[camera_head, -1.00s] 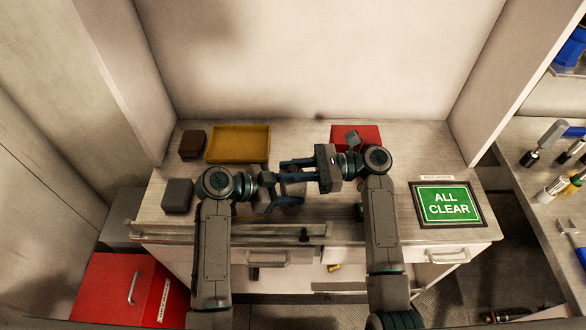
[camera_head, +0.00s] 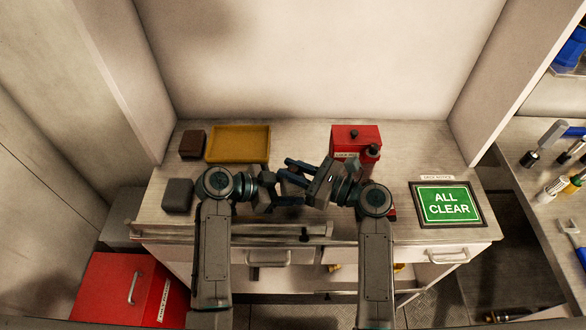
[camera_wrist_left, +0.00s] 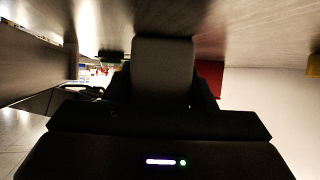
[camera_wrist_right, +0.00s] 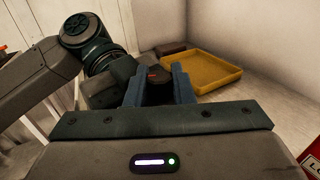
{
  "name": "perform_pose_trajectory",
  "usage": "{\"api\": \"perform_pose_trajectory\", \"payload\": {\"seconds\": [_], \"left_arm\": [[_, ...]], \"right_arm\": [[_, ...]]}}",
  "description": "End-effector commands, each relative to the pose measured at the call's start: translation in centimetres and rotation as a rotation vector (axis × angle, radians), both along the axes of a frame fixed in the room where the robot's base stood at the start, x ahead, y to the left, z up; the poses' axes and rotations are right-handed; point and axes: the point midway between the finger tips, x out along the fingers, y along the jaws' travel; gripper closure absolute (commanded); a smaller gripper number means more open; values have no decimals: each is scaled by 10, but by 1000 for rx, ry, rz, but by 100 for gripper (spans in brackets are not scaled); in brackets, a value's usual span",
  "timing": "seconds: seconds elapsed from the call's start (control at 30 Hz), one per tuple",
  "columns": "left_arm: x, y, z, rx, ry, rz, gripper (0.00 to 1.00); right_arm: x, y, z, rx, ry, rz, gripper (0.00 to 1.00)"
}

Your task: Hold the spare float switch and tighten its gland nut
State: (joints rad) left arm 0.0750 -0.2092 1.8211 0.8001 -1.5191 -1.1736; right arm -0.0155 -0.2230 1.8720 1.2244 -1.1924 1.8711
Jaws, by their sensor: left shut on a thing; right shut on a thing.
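My left gripper (camera_head: 284,200) is above the front middle of the bench, shut on the float switch. In the left wrist view the switch shows as a plain grey block (camera_wrist_left: 163,65) between the fingers. My right gripper (camera_head: 291,173) meets it from the right, tilted. In the right wrist view its blue fingers close around a small dark round part with a brownish-orange end (camera_wrist_right: 158,75), which looks like the gland nut. In the head view the grippers hide most of the switch and nut. I cannot see how tight the nut is.
A yellow tray (camera_head: 238,143), a brown block (camera_head: 193,144) and a grey block (camera_head: 178,195) stand at the left of the bench. A red box (camera_head: 356,136) and a dark-capped bottle (camera_head: 371,153) stand behind my right wrist. A green sign (camera_head: 449,204) lies right.

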Motion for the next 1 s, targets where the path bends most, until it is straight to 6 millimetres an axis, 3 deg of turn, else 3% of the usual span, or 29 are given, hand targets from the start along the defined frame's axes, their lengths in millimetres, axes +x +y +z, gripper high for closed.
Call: {"api": "perform_pose_trajectory", "payload": {"seconds": [0.4,0.43,0.5,0.53,1.0], "left_arm": [[0,-1,1,-4,-1,-1,85],[0,-1,1,-4,-1,-1,85],[0,-1,1,-4,-1,-1,85],[0,-1,1,-3,0,-1,85],[1,-1,1,-2,-1,2,85]], "right_arm": [[0,0,-1,0,2,-7,100],[0,0,-1,0,2,-7,73],[0,0,-1,0,2,-6,59],[0,0,-1,0,2,-6,57],[-1,1,0,2,2,29,57]]}}
